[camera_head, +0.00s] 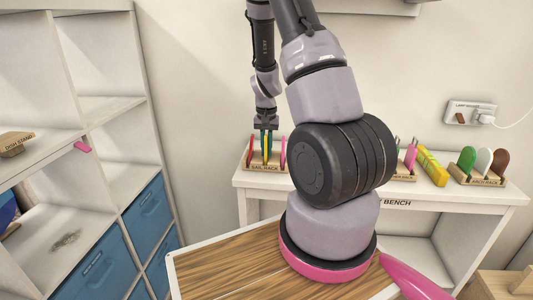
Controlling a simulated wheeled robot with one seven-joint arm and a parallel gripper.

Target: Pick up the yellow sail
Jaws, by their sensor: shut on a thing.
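The sail rack (264,168), a light wooden block with a printed label, stands on the left end of the white bench. Several thin upright sails are in it. The yellow sail (264,148) is near the rack's middle, with green beside it. A red sail (251,150) is on its left and a pink one (283,150) on its right. My gripper (266,129) points down from above and is shut on the yellow sail's top. The sail's lower end still appears to be at the rack. The fingertips are small, so the exact contact is hard to see.
The white bench (470,192) also bears another rack (485,180) with green, white and brown pieces, and a yellow block (432,167). White shelving (120,105) with blue bins (107,271) stands left. My arm hides the bench's middle.

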